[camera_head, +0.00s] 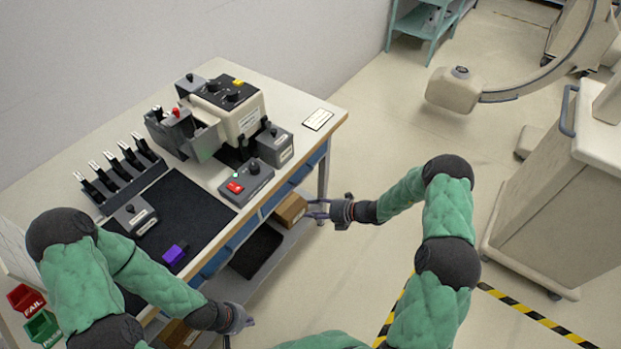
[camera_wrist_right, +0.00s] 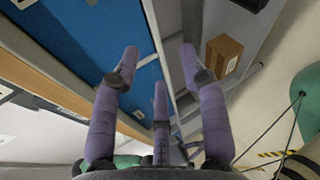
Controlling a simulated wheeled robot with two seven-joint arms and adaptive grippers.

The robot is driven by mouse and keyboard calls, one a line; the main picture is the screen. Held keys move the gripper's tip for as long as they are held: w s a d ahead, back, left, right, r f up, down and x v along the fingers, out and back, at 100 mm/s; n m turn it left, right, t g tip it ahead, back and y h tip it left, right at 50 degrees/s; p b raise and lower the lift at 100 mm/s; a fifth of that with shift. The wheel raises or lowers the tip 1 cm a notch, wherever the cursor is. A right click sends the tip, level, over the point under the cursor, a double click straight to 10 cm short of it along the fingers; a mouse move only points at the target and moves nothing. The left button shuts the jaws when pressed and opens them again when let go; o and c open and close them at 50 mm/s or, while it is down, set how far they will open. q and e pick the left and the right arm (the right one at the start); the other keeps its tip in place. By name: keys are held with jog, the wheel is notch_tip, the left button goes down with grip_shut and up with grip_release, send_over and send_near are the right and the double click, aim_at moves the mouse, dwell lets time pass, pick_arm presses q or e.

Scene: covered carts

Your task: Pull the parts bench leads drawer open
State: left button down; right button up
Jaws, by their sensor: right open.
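The parts bench (camera_head: 322,118) stands at the left of the head view, with a row of blue drawer fronts (camera_head: 273,202) under its top edge. In the right wrist view, blue panels (camera_wrist_right: 88,30) fill the upper left, close to the fingers. I cannot tell which front is the leads drawer; no label is readable. My right gripper (camera_head: 318,209) is open and empty, off the bench's front side near its right end; its three purple fingers (camera_wrist_right: 160,68) show in the wrist view. My left gripper (camera_head: 246,319) is low by the bench's near end; its fingers are unclear.
Instruments and a black mat (camera_head: 190,208) with a purple block (camera_head: 175,253) sit on top.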

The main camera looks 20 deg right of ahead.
aim_at(307, 176)
jog(key=w+d+r+m+t+h, duration=0.1)
jog(key=w+d+r+m+t, duration=0.35)
jog(key=w+d+m, duration=0.2)
jog(key=shift+n, duration=0.25)
jog(key=b+x, duration=0.1)
jog(key=x, duration=0.4)
jog(key=b+x, duration=0.2)
jog(key=x, duration=0.2)
jog(key=shift+w+f, duration=0.2)
jog(key=shift+w, duration=0.25)
grip_shut()
